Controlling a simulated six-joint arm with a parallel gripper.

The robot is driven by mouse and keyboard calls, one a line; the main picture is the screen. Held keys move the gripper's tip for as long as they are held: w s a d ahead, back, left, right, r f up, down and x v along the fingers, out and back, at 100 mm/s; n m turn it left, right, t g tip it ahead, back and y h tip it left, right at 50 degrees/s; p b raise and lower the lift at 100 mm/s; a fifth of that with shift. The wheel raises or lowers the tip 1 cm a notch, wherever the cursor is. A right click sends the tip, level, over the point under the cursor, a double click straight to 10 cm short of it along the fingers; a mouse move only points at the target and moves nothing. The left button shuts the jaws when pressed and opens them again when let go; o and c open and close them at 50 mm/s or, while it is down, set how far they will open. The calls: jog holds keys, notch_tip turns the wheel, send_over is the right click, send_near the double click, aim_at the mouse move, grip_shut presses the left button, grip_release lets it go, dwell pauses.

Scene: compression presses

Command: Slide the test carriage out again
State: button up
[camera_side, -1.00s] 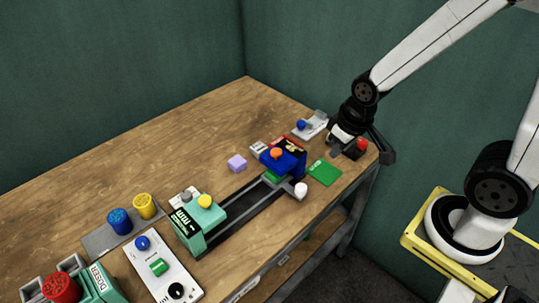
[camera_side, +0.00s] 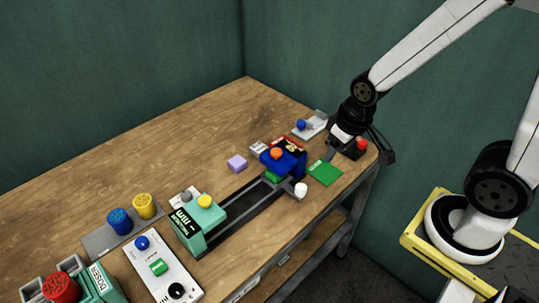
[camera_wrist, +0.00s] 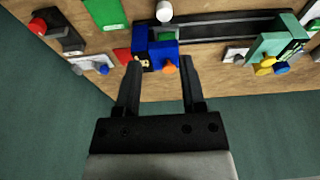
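The carriage's white round knob (camera_side: 301,189) sits at the right end of the dark rail (camera_side: 247,204), just in front of the blue press (camera_side: 287,163) with its orange knob. A green piece (camera_side: 271,177) shows low under the blue press; most of the carriage is hidden there. The wrist view shows the white knob (camera_wrist: 164,11) beside the rail's end and the blue press (camera_wrist: 143,46). My gripper (camera_side: 358,158) is open and empty, above the table's right end, apart from the knob. In the wrist view its two fingers (camera_wrist: 161,64) are spread.
A teal press (camera_side: 199,223) with a yellow knob stands at the rail's other end. A green plate (camera_side: 325,172) lies right of the white knob. A red button (camera_side: 362,143) is close to my gripper. The table's back left is clear.

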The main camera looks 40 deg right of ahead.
jog(key=o, duration=0.3)
jog(key=shift+w+f, duration=0.15)
jog(key=shift+w, duration=0.05)
jog(key=n+g, duration=0.2)
jog(key=n, duration=0.6)
send_over(301, 187)
jog(key=f, duration=1)
jog(key=shift+s, duration=0.25)
jog(key=shift+w+f+n+g, duration=0.3)
jog(key=shift+f+n, duration=0.1)
jog(key=shift+f, duration=0.15)
jog(key=shift+f, duration=0.1)
jog(key=shift+f, duration=3.8)
grip_shut()
